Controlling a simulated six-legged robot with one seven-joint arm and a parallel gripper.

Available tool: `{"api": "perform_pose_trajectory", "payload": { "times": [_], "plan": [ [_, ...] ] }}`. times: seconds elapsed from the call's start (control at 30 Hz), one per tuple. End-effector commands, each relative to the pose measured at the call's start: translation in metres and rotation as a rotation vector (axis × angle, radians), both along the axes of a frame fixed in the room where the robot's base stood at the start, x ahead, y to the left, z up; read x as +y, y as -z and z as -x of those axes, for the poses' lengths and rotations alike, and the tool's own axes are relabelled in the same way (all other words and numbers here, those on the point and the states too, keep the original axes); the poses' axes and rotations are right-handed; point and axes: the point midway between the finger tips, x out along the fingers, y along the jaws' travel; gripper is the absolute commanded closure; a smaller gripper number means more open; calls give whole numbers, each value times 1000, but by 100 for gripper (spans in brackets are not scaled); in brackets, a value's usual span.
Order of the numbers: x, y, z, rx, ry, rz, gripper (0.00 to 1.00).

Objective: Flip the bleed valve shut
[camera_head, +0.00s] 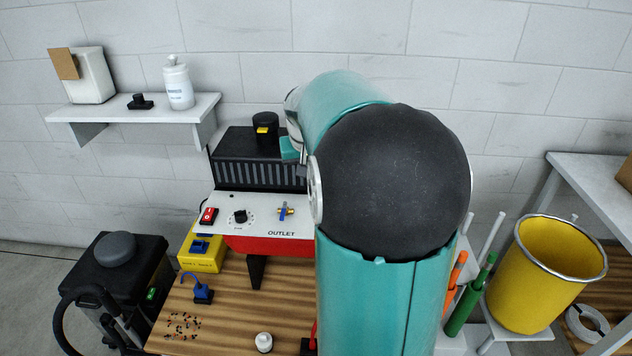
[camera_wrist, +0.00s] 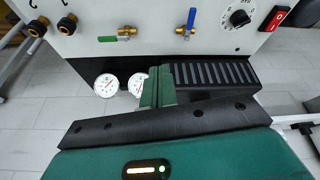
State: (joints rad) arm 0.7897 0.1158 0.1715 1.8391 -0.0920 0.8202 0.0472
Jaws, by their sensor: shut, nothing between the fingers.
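The white panel (camera_wrist: 75,50) carries two brass valves, and I cannot read a label saying which is the bleed valve. One has a blue lever (camera_wrist: 191,18) standing across its brass body; it also shows in the head view (camera_head: 285,210). The other has a green lever (camera_wrist: 107,39) lying in line with its body; my arm hides it in the head view. My gripper (camera_wrist: 162,72) is shut and empty in the wrist view, its fingers together below the valves in the picture and apart from both levers. In the head view the fingers cannot be made out.
Two gauges (camera_wrist: 107,85) lie left of my fingers, one partly covered. A black ribbed housing (camera_wrist: 215,75) is to the right. The panel also has a knob (camera_wrist: 239,18), a red switch (camera_wrist: 274,18) and black-and-brass fittings (camera_wrist: 67,24). Small items stand on the wooden bench (camera_head: 225,310).

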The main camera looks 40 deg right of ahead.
Motion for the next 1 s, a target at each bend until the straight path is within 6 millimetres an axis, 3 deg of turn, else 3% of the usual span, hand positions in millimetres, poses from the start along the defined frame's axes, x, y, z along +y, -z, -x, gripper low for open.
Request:
{"api": "perform_pose_trajectory", "payload": {
  "times": [0.03, 0.2, 0.4, 0.53, 0.83, 1.0],
  "plan": [
    [-28, 11, 3, 3, 41, -11, 100],
    [-100, 40, 13, 1, 143, -38, 100],
    [-150, 62, 27, -6, 213, -56, 100],
    [-159, 66, 29, -9, 224, -58, 100],
    [-159, 66, 28, -8, 222, -59, 100],
    [-162, 79, 25, -8, 222, -60, 100]
  ]
}}
